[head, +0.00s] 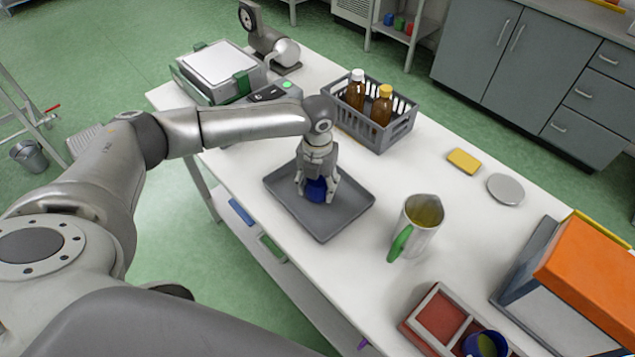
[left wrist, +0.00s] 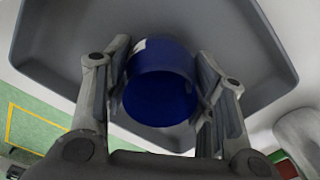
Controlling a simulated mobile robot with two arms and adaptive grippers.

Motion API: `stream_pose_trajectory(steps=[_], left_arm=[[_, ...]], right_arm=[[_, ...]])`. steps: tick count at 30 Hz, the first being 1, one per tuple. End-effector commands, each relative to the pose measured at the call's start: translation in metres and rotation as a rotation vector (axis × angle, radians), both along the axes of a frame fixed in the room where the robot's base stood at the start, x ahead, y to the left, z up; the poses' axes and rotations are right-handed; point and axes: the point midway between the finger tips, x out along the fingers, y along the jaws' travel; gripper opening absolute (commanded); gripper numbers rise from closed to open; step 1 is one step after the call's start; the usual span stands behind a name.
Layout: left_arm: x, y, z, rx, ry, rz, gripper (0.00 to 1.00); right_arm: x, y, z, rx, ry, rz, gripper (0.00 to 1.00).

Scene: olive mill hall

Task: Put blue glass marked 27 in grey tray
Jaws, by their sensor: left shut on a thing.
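A blue glass (head: 316,189) is between the fingers of my left gripper (head: 317,192), which is shut on it. The grey tray (head: 341,220) lies on the white table, and the glass is inside its outline, at or just above its floor; I cannot tell whether it touches. In the left wrist view the blue glass (left wrist: 160,92) sits between both fingers of the gripper (left wrist: 163,100), with the grey tray (left wrist: 245,60) behind it. A pale label shows on the glass, but its number cannot be read. My right gripper is not in view.
A grey crate (head: 398,130) with two brown bottles stands behind the tray. A metal jug (head: 421,222) with a green handle is to its right. A red sectioned box (head: 437,316) at the front holds another blue glass (head: 484,345). An orange-topped box (head: 590,262) stands at right.

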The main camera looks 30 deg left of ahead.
Motion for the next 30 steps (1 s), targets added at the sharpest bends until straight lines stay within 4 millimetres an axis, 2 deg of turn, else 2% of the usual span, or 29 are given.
stream_pose_trajectory(steps=[6,7,11,23,26,30], left_arm=[[0.000,0.000,-0.003,-0.001,0.001,0.000,0.23],[0.000,0.000,-0.003,-0.001,0.000,0.000,0.55],[0.000,0.000,-0.002,-0.001,0.000,0.001,0.71],[0.000,0.000,0.002,0.000,-0.001,0.001,0.72],[0.001,0.000,0.013,-0.002,-0.003,0.002,0.72],[0.002,0.000,0.041,-0.002,-0.005,0.001,0.72]], right_arm=[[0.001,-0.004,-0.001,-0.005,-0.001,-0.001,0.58],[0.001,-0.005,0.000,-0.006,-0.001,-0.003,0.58],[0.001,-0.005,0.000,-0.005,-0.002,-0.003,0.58],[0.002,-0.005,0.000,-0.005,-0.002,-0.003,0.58],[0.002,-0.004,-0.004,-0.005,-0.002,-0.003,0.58],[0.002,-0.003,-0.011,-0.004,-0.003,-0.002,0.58]])
